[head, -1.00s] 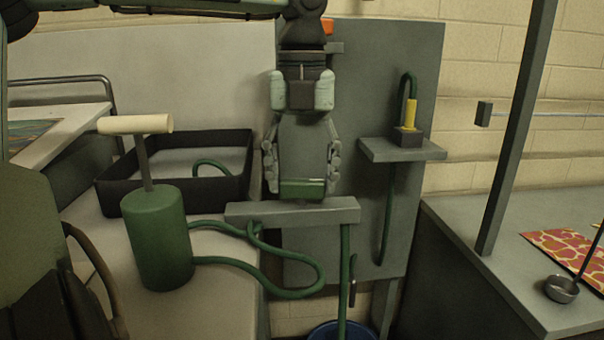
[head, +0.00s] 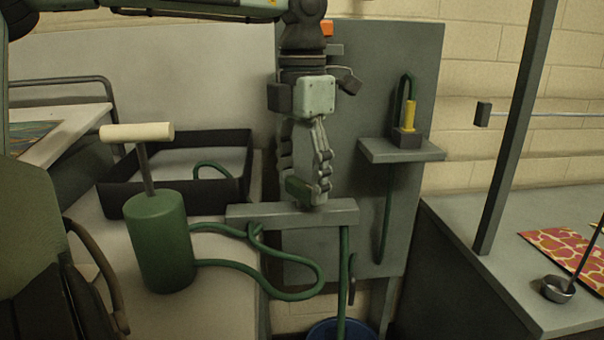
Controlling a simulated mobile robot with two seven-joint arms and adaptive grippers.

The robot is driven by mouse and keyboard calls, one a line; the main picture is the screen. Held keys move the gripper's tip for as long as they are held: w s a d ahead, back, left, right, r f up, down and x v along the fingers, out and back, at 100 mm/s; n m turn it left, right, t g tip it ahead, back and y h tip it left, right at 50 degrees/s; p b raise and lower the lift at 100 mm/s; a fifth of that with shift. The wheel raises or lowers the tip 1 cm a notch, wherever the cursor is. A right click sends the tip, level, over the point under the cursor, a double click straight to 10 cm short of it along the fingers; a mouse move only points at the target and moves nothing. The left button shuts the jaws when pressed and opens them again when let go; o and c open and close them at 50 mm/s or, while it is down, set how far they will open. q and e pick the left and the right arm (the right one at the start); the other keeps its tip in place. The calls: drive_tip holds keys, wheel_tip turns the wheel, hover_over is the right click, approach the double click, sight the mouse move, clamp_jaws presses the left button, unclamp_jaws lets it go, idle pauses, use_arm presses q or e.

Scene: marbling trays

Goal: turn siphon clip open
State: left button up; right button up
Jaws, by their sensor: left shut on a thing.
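The siphon clip (head: 298,190) is a green block just above the grey bracket bar (head: 290,216). My left gripper (head: 306,193) points down from above and is shut on the clip, its fingers partly covering it. The clip now sits at an angle to the bar. A green hose (head: 285,263) loops from the green pump (head: 160,243) with its pale T-handle to the bar, and a length hangs down from the bar's right end. My right gripper is not in view.
A black tray (head: 118,197) stands behind the pump. A grey shelf (head: 380,152) on the panel, right of my left gripper, holds a yellow piece (head: 409,114) and a hose. A blue bucket (head: 333,331) is below. A ladle (head: 557,289) lies on the right-hand table.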

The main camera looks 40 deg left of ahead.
use_arm(q)
drive_tip(key=shift+m, duration=1)
drive_tip(key=m, duration=0.3)
drive_tip(key=shift+p, duration=0.4)
drive_tip(key=shift+m, duration=0.5)
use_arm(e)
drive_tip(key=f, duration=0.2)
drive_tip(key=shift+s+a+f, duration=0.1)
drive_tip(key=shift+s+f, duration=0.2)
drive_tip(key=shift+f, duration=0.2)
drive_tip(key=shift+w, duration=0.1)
use_arm(q)
drive_tip(key=o, duration=1.2)
drive_tip(key=shift+c, duration=0.2)
